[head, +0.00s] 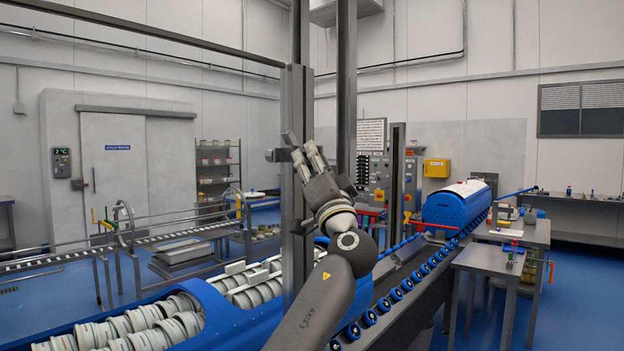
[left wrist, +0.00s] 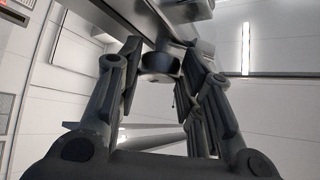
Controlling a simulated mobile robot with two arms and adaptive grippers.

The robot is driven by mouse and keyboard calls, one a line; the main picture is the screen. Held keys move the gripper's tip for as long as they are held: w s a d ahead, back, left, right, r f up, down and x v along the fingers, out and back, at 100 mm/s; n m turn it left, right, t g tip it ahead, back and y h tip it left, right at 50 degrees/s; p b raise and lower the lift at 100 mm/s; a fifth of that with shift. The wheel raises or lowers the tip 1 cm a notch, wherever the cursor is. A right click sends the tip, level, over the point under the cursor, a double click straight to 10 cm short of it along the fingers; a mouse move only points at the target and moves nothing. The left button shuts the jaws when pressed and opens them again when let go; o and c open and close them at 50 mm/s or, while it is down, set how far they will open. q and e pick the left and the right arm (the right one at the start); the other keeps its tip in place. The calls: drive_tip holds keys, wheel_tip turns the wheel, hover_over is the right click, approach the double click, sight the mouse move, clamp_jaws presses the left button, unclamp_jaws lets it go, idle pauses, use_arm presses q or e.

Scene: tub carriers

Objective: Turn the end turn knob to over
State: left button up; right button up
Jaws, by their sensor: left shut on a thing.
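My left gripper (head: 303,150) is raised in front of a grey upright post (head: 299,85), its fingers pointing up. In the left wrist view a dark round knob (left wrist: 160,64) sits at the underside of a grey beam. In the head view the knob is hidden by the fingers or too small to tell. Its markings and turned position cannot be read. My right gripper is not in view.
A blue tub carrier line with several white tubs (head: 155,325) runs along the front left. A long blue cylinder (head: 458,203) lies to the right of the post. A control panel (head: 379,177) with buttons stands behind. Grey tables (head: 490,258) stand at right.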

use_arm(q)
drive_tip(key=shift+f, duration=0.1)
drive_tip(key=o, duration=1)
drive_tip(key=shift+o, duration=0.2)
